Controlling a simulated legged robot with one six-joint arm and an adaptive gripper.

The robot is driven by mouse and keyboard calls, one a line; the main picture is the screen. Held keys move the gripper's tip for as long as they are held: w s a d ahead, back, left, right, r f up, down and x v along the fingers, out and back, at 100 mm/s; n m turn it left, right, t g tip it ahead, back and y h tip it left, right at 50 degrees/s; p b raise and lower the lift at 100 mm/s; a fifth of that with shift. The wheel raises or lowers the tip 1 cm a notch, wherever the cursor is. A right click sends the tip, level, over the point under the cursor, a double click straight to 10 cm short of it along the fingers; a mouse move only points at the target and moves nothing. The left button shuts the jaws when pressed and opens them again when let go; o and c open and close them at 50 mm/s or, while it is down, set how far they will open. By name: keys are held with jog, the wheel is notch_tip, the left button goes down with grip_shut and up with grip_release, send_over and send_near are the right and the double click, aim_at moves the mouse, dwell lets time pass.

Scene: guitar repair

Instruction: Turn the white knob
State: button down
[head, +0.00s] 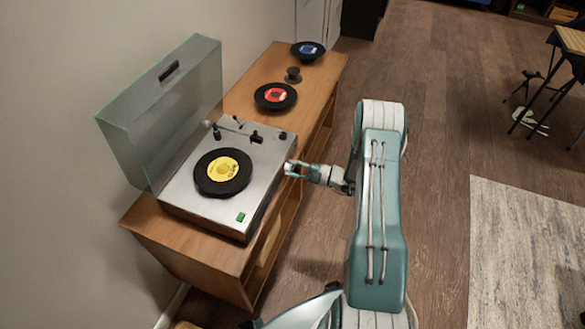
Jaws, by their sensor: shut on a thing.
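A silver record player (205,203) stands on a wooden cabinet with its clear lid raised. My gripper (291,169) reaches in from the right to the player's right front edge. Its fingers are shut on a small pale thing there, which looks like the white knob (289,167). The fingers cover most of the knob, so its turn angle cannot be made out.
A black record with a yellow label (224,169) lies on the platter. The tonearm (240,127) is behind it. More records (275,96) lie on the cabinet top (250,90). The wooden floor (440,120) right of my arm is clear up to a rug (525,250).

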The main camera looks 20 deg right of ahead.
jog(key=shift+f, duration=0.15)
jog(key=shift+c, duration=1.9)
grip_release()
jog(key=shift+d, duration=0.1)
jog(key=v, duration=1.2)
